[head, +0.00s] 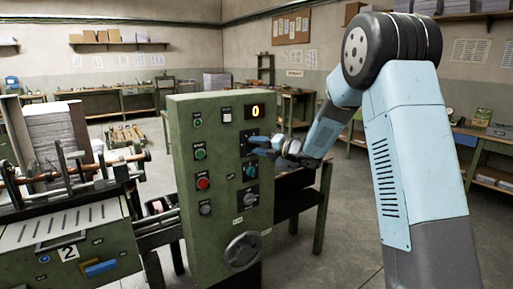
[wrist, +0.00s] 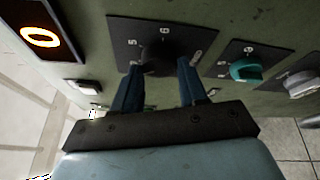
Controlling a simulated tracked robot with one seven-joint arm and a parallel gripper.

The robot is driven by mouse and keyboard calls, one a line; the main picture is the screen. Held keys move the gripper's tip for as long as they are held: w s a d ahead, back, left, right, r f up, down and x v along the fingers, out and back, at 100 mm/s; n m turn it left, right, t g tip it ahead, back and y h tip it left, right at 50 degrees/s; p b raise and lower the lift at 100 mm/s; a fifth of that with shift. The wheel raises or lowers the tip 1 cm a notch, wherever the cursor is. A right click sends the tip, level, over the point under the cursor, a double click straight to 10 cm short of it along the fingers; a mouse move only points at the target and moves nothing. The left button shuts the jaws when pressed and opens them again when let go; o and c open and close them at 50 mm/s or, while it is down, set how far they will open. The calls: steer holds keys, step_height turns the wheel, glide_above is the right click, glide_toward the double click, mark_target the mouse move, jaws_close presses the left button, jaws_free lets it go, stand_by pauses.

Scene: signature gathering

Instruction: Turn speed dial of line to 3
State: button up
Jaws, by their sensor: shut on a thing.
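The green control cabinet (head: 185,150) stands in the middle of the head view. A dark numbered dial plate (wrist: 125,30) with a black knob (wrist: 165,52) is on its front face. My gripper (wrist: 165,75) reaches the plate from the right and is shut on the black knob, one finger on each side. In the head view my gripper (head: 262,146) hides most of this dial. My fingers hide part of the dial scale, so the knob's setting cannot be read.
A teal knob (wrist: 245,71) on its own numbered plate sits beside the gripped dial. A grey knob (wrist: 302,86) is past it. Green and red buttons (head: 203,183) and a handwheel (head: 243,251) are also on the cabinet. A machine marked 2 (head: 68,252) stands at left.

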steer(key=shift+s+a+f, duration=0.1)
steer(key=shift+a+f, duration=0.05)
steer(key=shift+f, duration=0.1)
steer(key=o, duration=0.8)
steer(key=shift+c, duration=0.2)
steer(key=shift+o, duration=1.4)
steer(key=shift+r, duration=0.15)
steer(key=v, duration=1.3)
steer(key=shift+d, duration=0.45)
